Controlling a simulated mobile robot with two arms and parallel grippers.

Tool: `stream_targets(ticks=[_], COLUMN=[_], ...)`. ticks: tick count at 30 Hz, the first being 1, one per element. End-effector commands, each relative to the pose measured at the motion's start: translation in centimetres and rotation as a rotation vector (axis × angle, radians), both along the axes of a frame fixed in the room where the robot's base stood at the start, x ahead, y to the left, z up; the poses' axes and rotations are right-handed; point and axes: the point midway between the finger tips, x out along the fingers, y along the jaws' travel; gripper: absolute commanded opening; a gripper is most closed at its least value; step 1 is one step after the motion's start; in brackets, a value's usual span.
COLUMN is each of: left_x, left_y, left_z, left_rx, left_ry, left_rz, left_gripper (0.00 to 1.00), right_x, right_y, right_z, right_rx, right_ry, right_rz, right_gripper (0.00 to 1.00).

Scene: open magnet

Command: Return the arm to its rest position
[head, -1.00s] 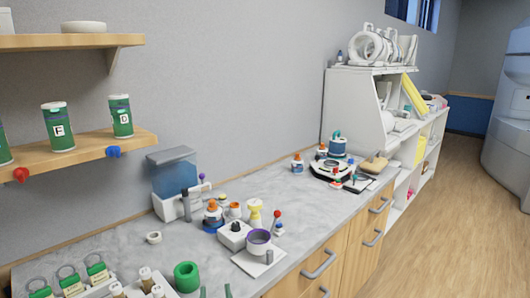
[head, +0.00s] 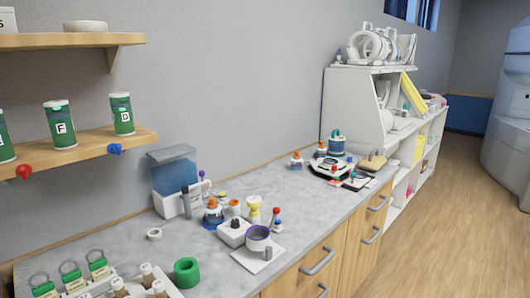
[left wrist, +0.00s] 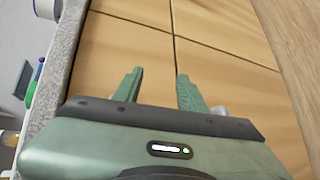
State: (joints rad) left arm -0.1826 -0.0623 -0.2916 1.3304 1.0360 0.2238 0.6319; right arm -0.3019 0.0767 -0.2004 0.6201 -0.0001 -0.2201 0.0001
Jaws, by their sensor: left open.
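My left gripper (left wrist: 158,88) shows in the left wrist view. Its two green fingers stand apart with nothing between them. They point at the light wood cabinet fronts (left wrist: 225,75), with the grey counter edge (left wrist: 68,75) along the left. The fingers look clear of the cabinet, though the exact distance cannot be told. In the head view neither of my arms shows. My right gripper is in neither view.
A wooden shelf (head: 90,143) with green jars overhangs at left. Open floor (head: 440,220) lies at right.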

Motion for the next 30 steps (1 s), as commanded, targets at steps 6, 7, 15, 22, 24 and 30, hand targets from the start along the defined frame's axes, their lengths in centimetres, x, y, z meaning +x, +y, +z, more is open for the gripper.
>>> stream_targets(ticks=[6, 7, 15, 22, 24, 30], left_x=[-10.0, -11.6, -27.7, -38.9, -40.7, -42.2], left_y=[1.7, 2.2, 8.1, 13.4, 14.3, 15.1], left_z=[-14.2, -15.9, -27.3, -31.0, -31.4, -31.6], left_rx=[0.540, 0.599, 1.046, 1.239, 1.265, 1.285], left_ry=[0.240, 0.271, 0.526, 0.660, 0.677, 0.692], left_rz=[-0.374, -0.427, -0.964, -1.350, -1.418, -1.475], left_gripper=[0.41, 0.41, 0.41, 0.41, 0.41, 0.41], right_x=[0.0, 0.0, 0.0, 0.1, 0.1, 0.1], right_y=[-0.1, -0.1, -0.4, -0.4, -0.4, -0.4], right_z=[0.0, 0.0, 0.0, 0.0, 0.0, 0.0], right_rx=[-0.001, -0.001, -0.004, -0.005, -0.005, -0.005], right_ry=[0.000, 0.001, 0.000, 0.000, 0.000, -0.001], right_rz=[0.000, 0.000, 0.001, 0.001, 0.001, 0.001], right_gripper=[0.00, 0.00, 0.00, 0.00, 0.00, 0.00])
